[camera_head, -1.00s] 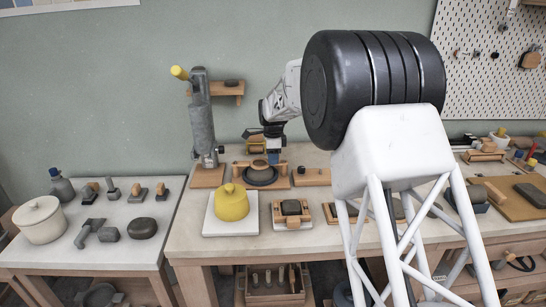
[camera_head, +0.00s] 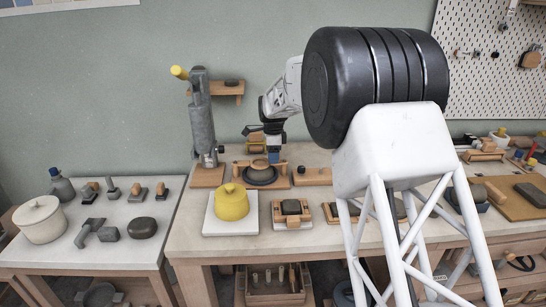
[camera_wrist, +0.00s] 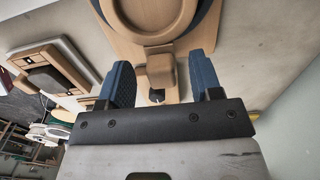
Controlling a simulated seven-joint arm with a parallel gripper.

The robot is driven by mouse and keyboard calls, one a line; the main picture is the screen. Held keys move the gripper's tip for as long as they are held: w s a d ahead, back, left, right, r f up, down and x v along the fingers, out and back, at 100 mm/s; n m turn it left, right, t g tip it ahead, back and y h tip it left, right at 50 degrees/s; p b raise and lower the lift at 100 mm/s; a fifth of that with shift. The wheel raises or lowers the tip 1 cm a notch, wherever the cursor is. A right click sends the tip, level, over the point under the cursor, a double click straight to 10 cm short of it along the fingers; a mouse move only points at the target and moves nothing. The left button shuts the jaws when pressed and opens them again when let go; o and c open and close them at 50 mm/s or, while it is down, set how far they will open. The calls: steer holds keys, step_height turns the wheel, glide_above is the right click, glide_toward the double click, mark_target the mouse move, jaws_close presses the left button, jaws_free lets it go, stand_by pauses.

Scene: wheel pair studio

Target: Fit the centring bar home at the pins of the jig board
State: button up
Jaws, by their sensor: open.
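The jig board (camera_head: 283,182) is a wooden board at the back of the middle table, with a dark round disc (camera_head: 261,181) on it. A wooden piece with a round middle, which I take for the centring bar (camera_head: 258,164), lies over the disc. In the wrist view its ring (camera_wrist: 154,38) and end block (camera_wrist: 160,72) show, with a dark pin (camera_wrist: 157,95) beside the block. My gripper (camera_head: 274,160) is open; in the wrist view its blue fingers (camera_wrist: 163,82) stand either side of the block, with gaps. I cannot tell whether the bar is fully seated.
A grey upright tool (camera_head: 200,112) with a yellow knob stands left of the board. A yellow lidded pot (camera_head: 231,203) and a block on a wooden holder (camera_head: 291,212) stand in front. A wooden piece (camera_head: 311,177) lies to the right.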

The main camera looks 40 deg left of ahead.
steer(key=shift+r, duration=3.4)
steer(key=shift+w+d, duration=0.1)
steer(key=shift+d, duration=0.1)
steer(key=w+d+r+n, duration=0.15)
steer(key=d+r, duration=0.35)
steer(key=d, duration=0.7)
steer(key=w+d+r, duration=0.3)
steer(key=d+r, duration=0.2)
steer(key=d, duration=0.7)
steer(key=s+d+r+n+t, duration=0.1)
steer(key=s+d+r, duration=0.2)
steer(key=d, duration=1)
steer(key=s+d+r+n, duration=0.2)
steer(key=s+d+r, duration=0.1)
steer(key=d, duration=0.9)
steer(key=s+d+f+n+t, duration=0.1)
steer(key=s+d, duration=0.6)
steer(key=d, duration=0.3)
steer(key=s+d+n, duration=0.1)
steer(key=s+d, duration=0.5)
steer(key=d, duration=0.4)
steer(key=s+d+f+n, duration=0.1)
steer(key=s+d+f, duration=0.3)
steer(key=s, duration=0.5)
steer(key=s+d+f+n, duration=0.1)
steer(key=s+d+f, duration=0.3)
steer(key=s+d, duration=0.4)
steer(key=shift+s+d+t, duration=0.2)
steer(key=shift+s+t, duration=0.1)
steer(key=shift+s, duration=0.8)
